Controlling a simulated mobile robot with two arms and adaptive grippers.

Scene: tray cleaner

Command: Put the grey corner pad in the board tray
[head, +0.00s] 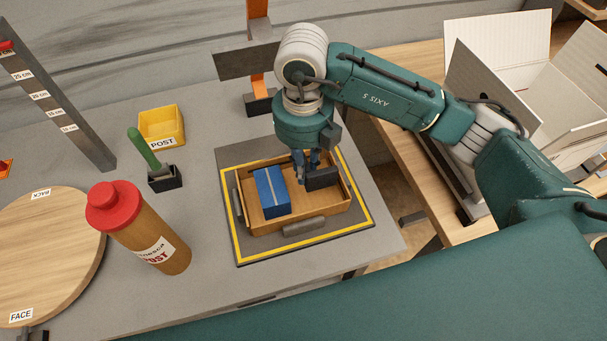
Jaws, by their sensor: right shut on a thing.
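The board tray (315,217) is a shallow brown box on a dark mat with a yellow outline. A blue box (271,193) with a pale stripe stands in its left part. My right gripper (313,172) points down over the right part of the tray, shut on a dark grey block (322,179), which I take to be the grey corner pad. The block is at the tray's right side, beside the blue box; whether it touches the tray floor I cannot tell. The fingertips are partly hidden. My left gripper is not in view.
A yellow POST bin (162,124), a green-handled tool in a black holder (165,179), a red-capped bottle (150,235) and a round board (45,255) stand left. Open cartons (500,70) are at right.

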